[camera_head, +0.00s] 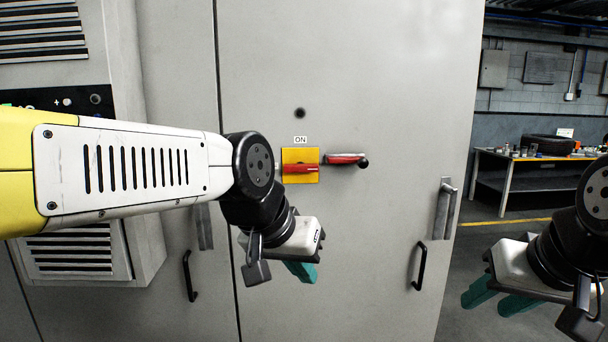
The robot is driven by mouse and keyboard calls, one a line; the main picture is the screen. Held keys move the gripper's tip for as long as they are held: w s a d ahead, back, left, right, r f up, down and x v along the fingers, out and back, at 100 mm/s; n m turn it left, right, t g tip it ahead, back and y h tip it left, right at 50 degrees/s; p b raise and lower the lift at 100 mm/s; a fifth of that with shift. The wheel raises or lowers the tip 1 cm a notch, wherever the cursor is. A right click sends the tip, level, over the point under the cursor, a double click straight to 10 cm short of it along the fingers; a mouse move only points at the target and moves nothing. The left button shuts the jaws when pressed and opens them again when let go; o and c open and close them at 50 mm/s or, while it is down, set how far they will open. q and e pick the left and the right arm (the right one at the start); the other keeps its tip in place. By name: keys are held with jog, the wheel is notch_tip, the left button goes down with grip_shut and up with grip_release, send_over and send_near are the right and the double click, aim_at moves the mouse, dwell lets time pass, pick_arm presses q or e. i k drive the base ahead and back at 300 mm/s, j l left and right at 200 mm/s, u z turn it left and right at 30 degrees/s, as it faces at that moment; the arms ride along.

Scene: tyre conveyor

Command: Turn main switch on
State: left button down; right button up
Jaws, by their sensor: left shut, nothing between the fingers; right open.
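The main switch (300,169) is a red rotary handle on a yellow square plate on the grey cabinet door, under a white ON label (300,140). Its red handle lies horizontal. My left gripper (302,273) is in front of the cabinet, below the switch in the picture and apart from it. Its teal fingers are shut and empty, partly hidden behind its white body. My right gripper (496,303) is at the lower right, away from the switch, with its teal fingers apart and nothing between them.
A second red handle (345,159) with a black end sits right of the switch. The grey cabinet (390,80) carries black door handles (419,266) and a metal latch (445,208).

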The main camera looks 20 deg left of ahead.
aim_at(300, 166)
jog(key=u, duration=0.7)
